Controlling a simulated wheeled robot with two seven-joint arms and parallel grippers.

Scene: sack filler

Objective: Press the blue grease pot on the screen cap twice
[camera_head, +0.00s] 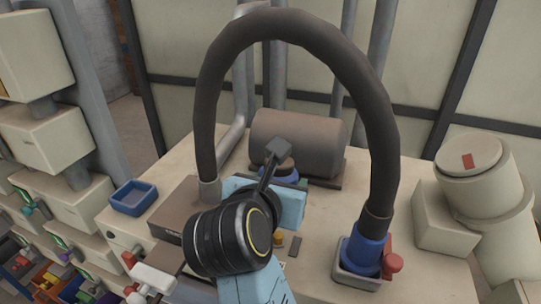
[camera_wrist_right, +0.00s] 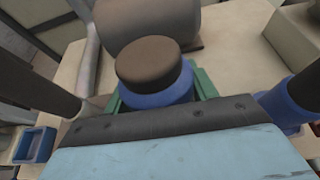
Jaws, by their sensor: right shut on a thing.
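A blue pot with a brown round top (camera_wrist_right: 150,75) stands out past my right wrist in the right wrist view. Green finger pads of my right gripper (camera_wrist_right: 158,92) show on either side of its blue body, and the gripper is shut on it. In the head view the same pot (camera_head: 289,178) is mostly hidden behind my right gripper (camera_head: 277,182) and dark wrist. It is near the front of a brown horizontal drum. I cannot tell which part is the screen cap, or whether the pot touches anything underneath. My left gripper is not in view.
A thick black hose (camera_head: 290,25) arches over the work area down to a blue fitting (camera_head: 364,250) with a red lever. The brown drum (camera_head: 298,140) lies behind the pot. A small blue tray (camera_head: 133,206) sits at left. A pale cylinder (camera_head: 485,205) stands at right.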

